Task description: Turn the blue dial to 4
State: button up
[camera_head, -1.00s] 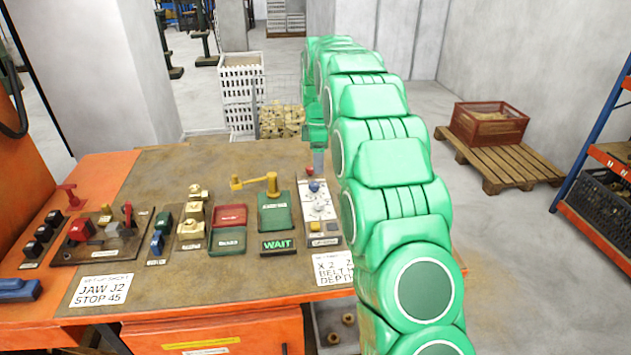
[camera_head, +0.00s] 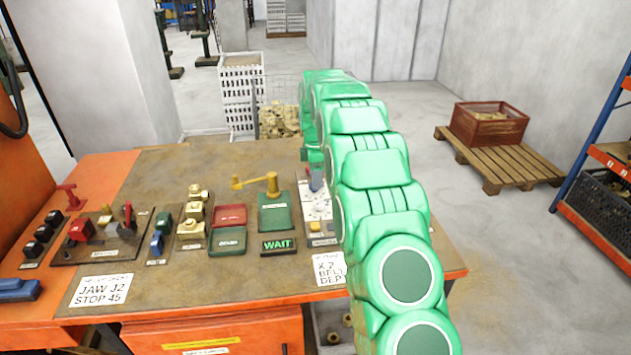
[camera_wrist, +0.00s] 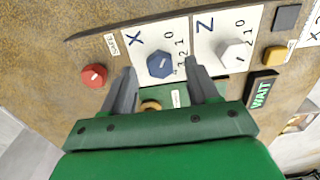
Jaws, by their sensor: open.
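The blue dial (camera_wrist: 160,65) sits on a white plate (camera_wrist: 148,36) marked X, with a number scale beside it, in the wrist view. A small pale mark shows on its face; I cannot tell which number it points to. My gripper (camera_wrist: 159,72) is open, one grey finger on each side of the dial, and I cannot tell whether they touch it. In the head view the gripper's grey fingers (camera_head: 316,181) are over the dial and mostly hide it.
A white dial (camera_wrist: 234,54) on the Z plate is just right of my right finger. A red knob (camera_wrist: 94,76) is to the left. A yellow button (camera_wrist: 275,54) and lit WAIT sign (camera_wrist: 262,92) lie further right.

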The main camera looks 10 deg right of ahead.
jog(key=shift+f, duration=1.1)
jog(key=shift+c, duration=0.4)
jog(key=c, duration=1)
jog(key=shift+o, duration=0.2)
